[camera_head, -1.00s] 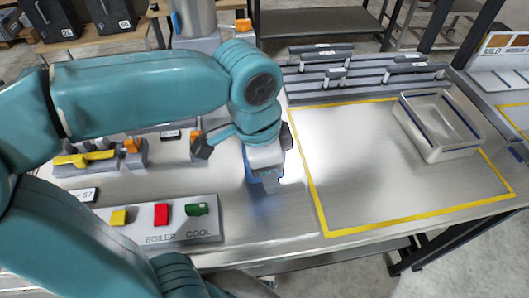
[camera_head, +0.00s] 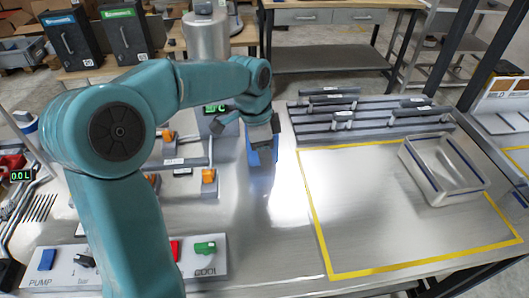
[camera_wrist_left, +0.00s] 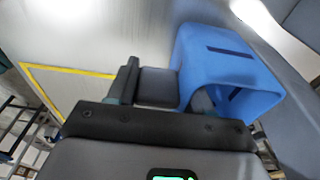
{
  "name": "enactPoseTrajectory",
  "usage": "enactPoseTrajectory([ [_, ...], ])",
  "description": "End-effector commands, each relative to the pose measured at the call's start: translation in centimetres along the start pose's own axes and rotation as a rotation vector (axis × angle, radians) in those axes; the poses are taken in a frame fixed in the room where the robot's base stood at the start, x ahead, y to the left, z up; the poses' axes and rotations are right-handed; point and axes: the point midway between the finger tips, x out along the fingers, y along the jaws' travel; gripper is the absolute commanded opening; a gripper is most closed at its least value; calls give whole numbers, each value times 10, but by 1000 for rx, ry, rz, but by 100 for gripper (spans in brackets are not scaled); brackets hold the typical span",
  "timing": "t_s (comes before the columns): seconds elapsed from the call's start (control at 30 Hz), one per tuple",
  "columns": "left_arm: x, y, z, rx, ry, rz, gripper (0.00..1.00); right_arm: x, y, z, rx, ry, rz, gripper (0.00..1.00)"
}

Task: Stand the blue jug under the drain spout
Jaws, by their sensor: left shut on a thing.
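The blue jug (camera_head: 262,158) is in the middle of the metal bench in the head view, just left of the yellow-outlined area. My left gripper (camera_head: 263,140) is shut on it from above and partly covers it. In the left wrist view the jug (camera_wrist_left: 229,62) shows large, with a dark slot in its wall, and the gripper (camera_wrist_left: 185,95) is at its side. Whether the jug touches the bench is unclear. Grey pipework with orange-handled valves (camera_head: 208,176) stands left of the jug; I cannot tell which part is the drain spout. My right gripper is not in view.
A control panel with coloured switches (camera_head: 205,249) lies at the front left, partly behind my arm. A metal tank (camera_head: 207,38) stands at the back. A pale tray (camera_head: 443,170) sits inside the yellow outline (camera_head: 318,230), which is otherwise clear. Grey racks (camera_head: 372,116) lie behind it.

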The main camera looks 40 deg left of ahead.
Motion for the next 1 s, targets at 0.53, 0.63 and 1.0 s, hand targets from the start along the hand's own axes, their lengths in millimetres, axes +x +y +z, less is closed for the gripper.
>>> enactPoseTrajectory([
  [0.53, 17, 0, 3, 0, 1, -2, 60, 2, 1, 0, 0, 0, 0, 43],
  [0.63, 17, 0, 3, 0, 1, -2, 60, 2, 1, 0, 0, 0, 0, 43],
  [1.0, -11, 0, 2, -1, 4, -6, 60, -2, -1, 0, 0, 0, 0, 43],
])
